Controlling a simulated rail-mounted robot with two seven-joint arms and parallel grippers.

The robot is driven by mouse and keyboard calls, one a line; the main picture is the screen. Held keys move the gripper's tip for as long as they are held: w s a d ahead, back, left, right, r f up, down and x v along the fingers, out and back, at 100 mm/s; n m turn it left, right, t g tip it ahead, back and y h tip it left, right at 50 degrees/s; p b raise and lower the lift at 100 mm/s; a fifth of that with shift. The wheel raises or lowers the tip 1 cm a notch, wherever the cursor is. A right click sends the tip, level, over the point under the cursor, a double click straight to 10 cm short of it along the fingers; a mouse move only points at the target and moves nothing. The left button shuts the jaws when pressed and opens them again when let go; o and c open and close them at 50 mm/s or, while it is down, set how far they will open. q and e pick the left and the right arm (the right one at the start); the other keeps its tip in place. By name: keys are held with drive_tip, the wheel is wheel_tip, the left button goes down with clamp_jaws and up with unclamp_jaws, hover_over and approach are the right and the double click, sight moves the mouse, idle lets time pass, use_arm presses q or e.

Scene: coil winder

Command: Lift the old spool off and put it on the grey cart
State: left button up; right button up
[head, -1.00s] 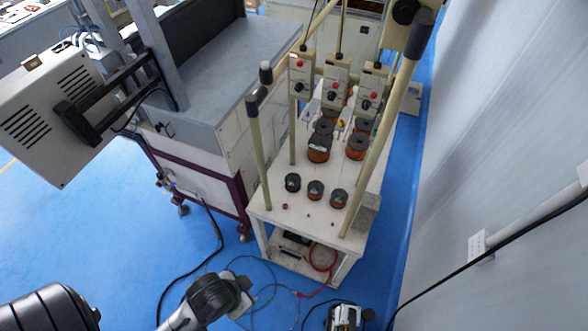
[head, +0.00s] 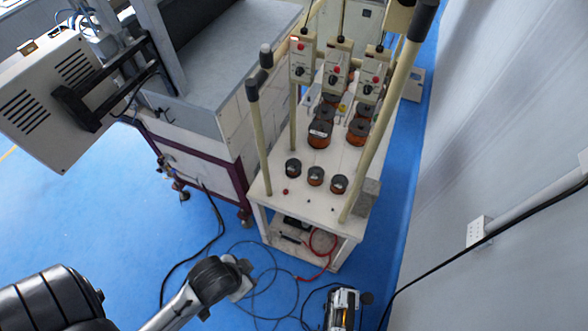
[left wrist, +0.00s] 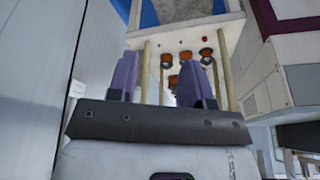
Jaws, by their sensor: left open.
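Three small dark-topped orange spools, one of them (head: 316,176), stand in a row near the front of the white winder table (head: 300,208). Several larger orange-brown spools, such as this one (head: 319,135), stand behind them. I cannot tell which is the old spool. My left gripper (left wrist: 158,62) is open and empty, its purple fingers apart. The table and orange spools appear upside down beyond it, clear of the fingers. In the head view my left arm reaches in low, short of the table; its fingers are not distinct. My right gripper is out of view.
A grey-topped wheeled unit (head: 236,62) with a maroon frame stands left of the table. Cream poles (head: 259,145) rise at the table's front corners. Cables lie on the blue floor (head: 110,225). A pale wall (head: 500,120) is on the right.

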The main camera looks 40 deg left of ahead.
use_arm(q)
drive_tip(key=o, duration=1)
